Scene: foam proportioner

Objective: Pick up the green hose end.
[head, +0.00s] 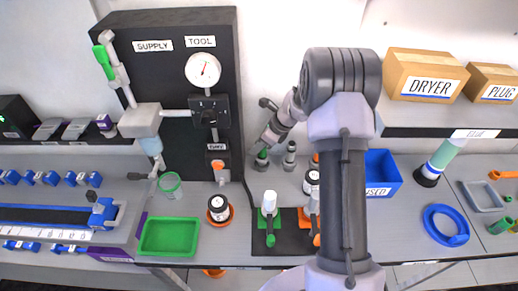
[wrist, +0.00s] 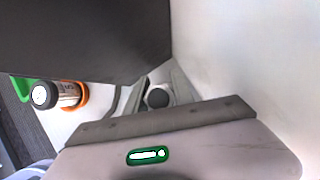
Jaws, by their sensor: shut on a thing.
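The green hose end (head: 262,154) shows as a small green band on a dark grey fitting at the back of the counter, right of the black panel. My gripper (head: 264,147) reaches down to it from the upper right and is shut on it. The fingertips are small and partly hidden by my arm. In the wrist view a round dark end (wrist: 158,97) shows beyond the gripper's grey bar; its green colour does not show there.
A grey fitting (head: 289,156) stands close to the right. The black panel (head: 180,80) with a gauge (head: 203,70) rises to the left. A shelf (head: 430,121) with boxes is at the right.

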